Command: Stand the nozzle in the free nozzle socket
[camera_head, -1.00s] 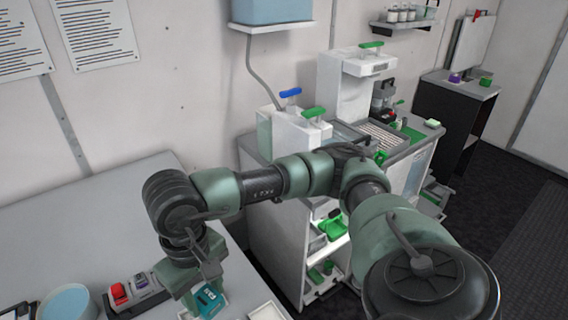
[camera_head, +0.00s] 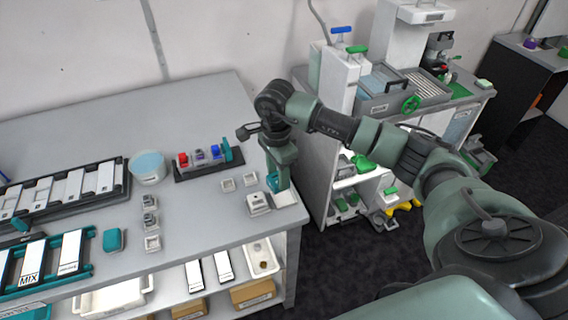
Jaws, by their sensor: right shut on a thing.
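My right gripper (camera_head: 283,187) points down at the right end of the grey table. It is shut on what seems to be the nozzle, which is mostly hidden by the fingers. A small teal piece (camera_head: 272,182) shows right beside the fingers; I cannot tell if it belongs to the held thing. Small pale square sockets (camera_head: 228,185) stand on the table just left of the gripper. Another square holder (camera_head: 258,203) is close to the fingertips, and one more (camera_head: 153,243) is farther left. Which socket is free is too small to tell surely. My left gripper is out of view.
A dark rack (camera_head: 208,168) with red, purple and blue pieces stands behind the sockets. A pale blue round tub (camera_head: 148,167), black trays with white strips (camera_head: 68,188) and a teal block (camera_head: 114,240) are left. A white cabinet (camera_head: 322,165) is beyond the table's right edge.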

